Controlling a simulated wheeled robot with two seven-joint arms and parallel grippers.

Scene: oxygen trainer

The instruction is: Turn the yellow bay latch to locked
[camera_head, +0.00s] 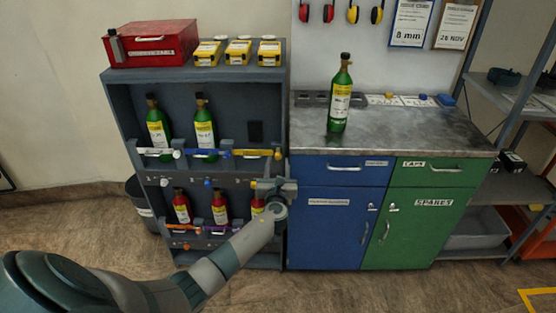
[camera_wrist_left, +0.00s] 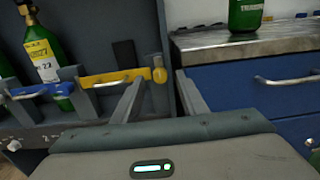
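The yellow bay latch (camera_head: 252,153) is a bar lying level across the front of the upper right bay of the rack. In the left wrist view the yellow bar (camera_wrist_left: 110,78) shows with a rounded yellow knob (camera_wrist_left: 159,74) at its right end. No bottle shows behind it, only a dark panel. My left gripper (camera_head: 275,186) is just below the latch's right end in the head view. In the left wrist view its two fingers (camera_wrist_left: 160,98) are spread apart, with the knob beyond the gap between them and nothing held. My right gripper is in neither view.
The grey rack (camera_head: 122,112) holds green bottles above and red bottles below, behind other coloured latches. A blue latch (camera_head: 212,153) is beside the yellow one. The workbench (camera_head: 400,135) stands close on the right, with a green bottle (camera_head: 340,95) on top.

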